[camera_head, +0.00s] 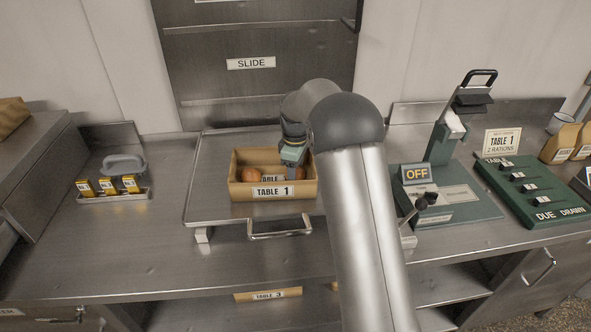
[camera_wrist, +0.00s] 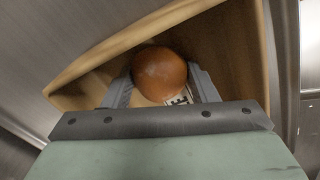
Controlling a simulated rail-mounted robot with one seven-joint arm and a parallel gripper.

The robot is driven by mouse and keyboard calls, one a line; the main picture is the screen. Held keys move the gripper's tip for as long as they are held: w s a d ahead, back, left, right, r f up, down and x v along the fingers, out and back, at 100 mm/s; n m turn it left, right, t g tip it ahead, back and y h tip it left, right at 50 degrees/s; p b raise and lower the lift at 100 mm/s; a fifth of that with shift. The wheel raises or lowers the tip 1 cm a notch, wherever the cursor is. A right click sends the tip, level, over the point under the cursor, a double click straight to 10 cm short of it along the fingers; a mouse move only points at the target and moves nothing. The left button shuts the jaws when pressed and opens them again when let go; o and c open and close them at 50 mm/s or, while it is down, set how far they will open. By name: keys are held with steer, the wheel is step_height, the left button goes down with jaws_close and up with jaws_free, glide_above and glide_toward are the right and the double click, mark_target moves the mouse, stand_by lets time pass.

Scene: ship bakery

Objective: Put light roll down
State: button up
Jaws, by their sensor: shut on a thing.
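A round brown roll (camera_wrist: 160,74) sits between the two fingers of my gripper (camera_wrist: 162,88) in the wrist view, and the fingers are shut on it. In the head view my gripper (camera_head: 292,157) reaches down into the right part of a tan box (camera_head: 238,193) labelled "TABLE 1". Another brown roll (camera_head: 250,174) lies in the left part of the box. The held roll is mostly hidden behind the gripper in the head view. I cannot tell whether it touches the box floor.
The box stands on a steel tray (camera_head: 207,180) with a front handle. A green device marked "OFF" (camera_head: 417,173) and a green "DUE DRAWN" panel (camera_head: 540,196) stand to the right. Small yellow-and-black packs (camera_head: 108,186) stand left. A steel "SLIDE" hatch (camera_head: 250,85) is behind.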

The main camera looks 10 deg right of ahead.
steer(key=o, duration=1)
steer(key=shift+c, duration=0.2)
step_height(320, 180, up, 12)
steer(key=s+r+m, duration=0.2)
steer(key=s+m, duration=0.4)
steer(key=s, duration=1.2)
steer(key=s+f+m, duration=0.3)
steer(key=s+f, duration=0.1)
steer(key=s, duration=0.6)
steer(key=s+f+m, duration=0.3)
steer(key=s+f, duration=0.1)
steer(key=s, duration=0.7)
steer(key=shift+t+b, duration=0.3)
steer(key=shift+b, duration=0.15)
steer(key=shift+a+f, duration=0.1)
